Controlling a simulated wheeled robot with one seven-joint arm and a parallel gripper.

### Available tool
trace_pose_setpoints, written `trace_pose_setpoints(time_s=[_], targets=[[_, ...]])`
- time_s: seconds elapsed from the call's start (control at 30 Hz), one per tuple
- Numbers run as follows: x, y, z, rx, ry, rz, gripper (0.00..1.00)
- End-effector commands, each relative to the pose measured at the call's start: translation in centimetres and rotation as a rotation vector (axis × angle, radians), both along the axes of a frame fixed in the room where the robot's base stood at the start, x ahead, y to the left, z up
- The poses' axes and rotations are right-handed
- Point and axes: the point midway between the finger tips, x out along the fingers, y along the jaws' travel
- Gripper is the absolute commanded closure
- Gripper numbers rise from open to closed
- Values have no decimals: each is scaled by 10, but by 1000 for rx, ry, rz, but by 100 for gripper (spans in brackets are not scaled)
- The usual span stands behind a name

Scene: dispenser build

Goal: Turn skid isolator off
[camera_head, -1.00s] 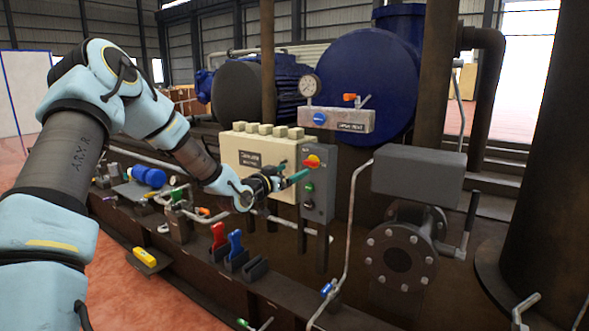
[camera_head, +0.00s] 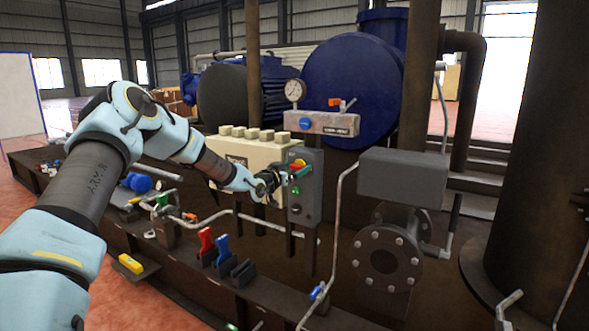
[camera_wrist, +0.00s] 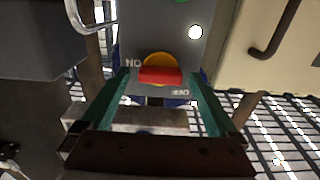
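The skid isolator is a red handle on a yellow round plate, on the front of a grey switch box (camera_head: 305,200). The isolator knob (camera_head: 298,164) sits near the top of the box, partly behind my gripper (camera_head: 288,173). The wrist view is upside down. There the red handle (camera_wrist: 160,76) lies roughly level across the yellow disc, between white ON and OFF lettering. My gripper (camera_wrist: 160,82) is open, with one green finger on each side of the handle and a gap on both sides. I cannot tell how near the fingertips are in depth.
A cream control box (camera_head: 245,155) stands directly left of the switch box. A grey bent pipe (camera_head: 338,225) runs down on its right. A gauge (camera_head: 294,91) and a vent panel (camera_head: 322,123) sit above. Red and blue levers (camera_head: 222,248) stand below.

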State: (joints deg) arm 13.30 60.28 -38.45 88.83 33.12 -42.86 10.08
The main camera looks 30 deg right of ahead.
Motion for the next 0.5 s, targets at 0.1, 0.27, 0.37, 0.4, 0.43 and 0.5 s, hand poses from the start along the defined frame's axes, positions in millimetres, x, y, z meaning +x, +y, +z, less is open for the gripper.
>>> trace_pose_setpoints(time_s=[0.1,0.27,0.37,0.4,0.43,0.5], targets=[[0,0,0,0,0,0,19],[0,0,0,0,0,0,36],[0,0,0,0,0,0,48],[0,0,0,0,0,0,52],[0,0,0,0,0,0,56],[0,0,0,0,0,0,64]])
